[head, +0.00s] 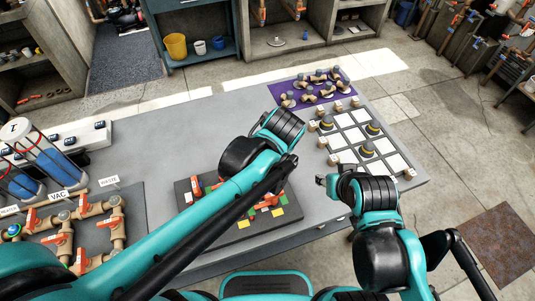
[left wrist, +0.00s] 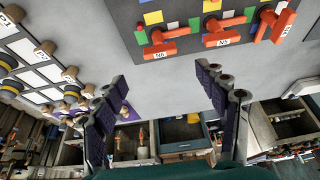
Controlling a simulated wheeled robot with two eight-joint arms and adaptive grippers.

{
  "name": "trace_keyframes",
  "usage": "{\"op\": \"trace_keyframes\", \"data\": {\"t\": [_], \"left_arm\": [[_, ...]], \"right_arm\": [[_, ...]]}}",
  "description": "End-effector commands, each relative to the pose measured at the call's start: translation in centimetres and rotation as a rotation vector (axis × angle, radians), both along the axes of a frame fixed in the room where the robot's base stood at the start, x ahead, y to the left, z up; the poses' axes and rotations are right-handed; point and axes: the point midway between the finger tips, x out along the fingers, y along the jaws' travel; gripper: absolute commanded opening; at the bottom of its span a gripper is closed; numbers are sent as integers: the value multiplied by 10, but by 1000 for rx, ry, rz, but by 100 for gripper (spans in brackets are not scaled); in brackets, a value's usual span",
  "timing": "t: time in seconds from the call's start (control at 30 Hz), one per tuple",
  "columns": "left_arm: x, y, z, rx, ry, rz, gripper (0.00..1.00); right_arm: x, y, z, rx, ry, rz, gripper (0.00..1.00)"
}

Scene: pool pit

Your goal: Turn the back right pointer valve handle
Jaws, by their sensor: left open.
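A dark valve board (head: 290,208) with orange-red pointer handles and coloured squares lies on the grey table. My left arm hides its back right part in the head view. In the left wrist view the board (left wrist: 118,12) is at the top, seen upside down. The handle labelled N6 (left wrist: 168,48), which looks like the back right one, is leftmost, with N5 (left wrist: 222,38) beside it. My left gripper (left wrist: 166,86) is open and empty, its fingertips apart from N6. In the head view my arm hides those fingertips. My right gripper (head: 326,182) is right of the board, its jaws unclear.
A white-tiled board (head: 350,138) with knobs stands at the right of the table (head: 150,130). A purple mat (head: 288,88) with several fittings lies at the back. Pipes with orange valves (head: 65,238) stand at the left. Bare table lies behind the valve board.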

Motion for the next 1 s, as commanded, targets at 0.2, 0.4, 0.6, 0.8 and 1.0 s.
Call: {"op": "trace_keyframes", "data": {"t": [0.2, 0.4, 0.6, 0.8, 1.0], "left_arm": [[-8, -3, 22, -1, 0, 0, 72], [-9, -3, 24, 0, 0, 0, 72], [-9, -3, 24, 0, 0, 0, 72], [-9, -1, 24, -1, 0, -1, 72], [-18, 50, 24, -22, -11, -61, 72]], "right_arm": [[0, 0, 0, 0, 0, 0, 40], [0, 0, 0, 0, 0, 0, 40], [0, 0, 0, 0, 0, 0, 40], [0, 0, 0, 0, 0, 0, 40], [0, 0, -4, 0, 0, 0, 40]]}}
